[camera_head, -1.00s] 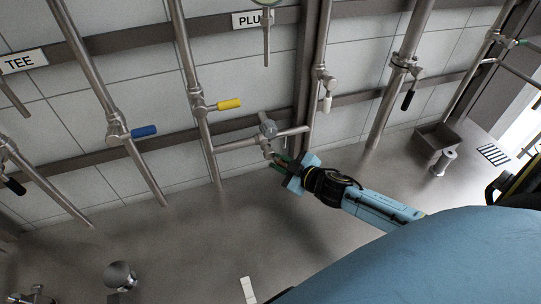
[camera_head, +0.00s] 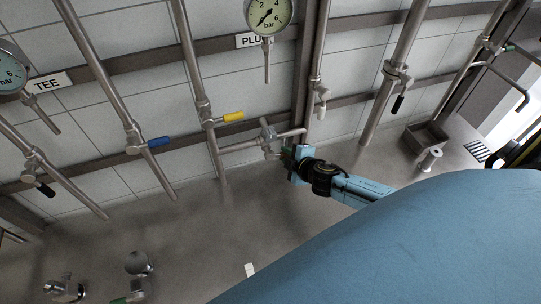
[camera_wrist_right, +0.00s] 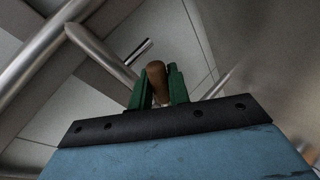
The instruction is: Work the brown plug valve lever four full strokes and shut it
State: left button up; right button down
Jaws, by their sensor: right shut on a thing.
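The plug valve (camera_head: 268,136) sits on a short horizontal branch pipe below the PLUG label (camera_head: 249,41) in the head view. My right gripper (camera_head: 286,156) is at the valve's lever, just below and right of the valve body. In the right wrist view the brown lever grip (camera_wrist_right: 156,72) stands between the green fingers of my right gripper (camera_wrist_right: 157,84), which are shut on it. In the head view the fingers mostly hide the brown grip. My left gripper is not in view.
A yellow lever (camera_head: 233,117), a blue lever (camera_head: 158,142), a white lever (camera_head: 321,111) and black levers are on neighbouring pipes. A pressure gauge (camera_head: 268,14) hangs above the valve. Loose fittings (camera_head: 65,288) lie at the bench's lower left; an open box (camera_head: 425,136) stands right.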

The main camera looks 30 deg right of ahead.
jog(key=shift+r+n+h+p, duration=0.4)
jog(key=shift+r+p, duration=0.1)
jog(key=shift+r, duration=0.05)
jog(key=shift+d+r+n, duration=0.1)
jog(key=shift+d+n, duration=0.05)
jog(key=shift+n, duration=0.15)
jog(key=shift+d+r+n+g+h, duration=0.1)
jog(key=shift+r+n+g+h, duration=0.2)
jog(key=shift+h, duration=0.25)
jog(key=shift+r+n+g+h, duration=0.1)
jog(key=shift+r+n+h, duration=0.1)
jog(key=shift+n+h, duration=0.3)
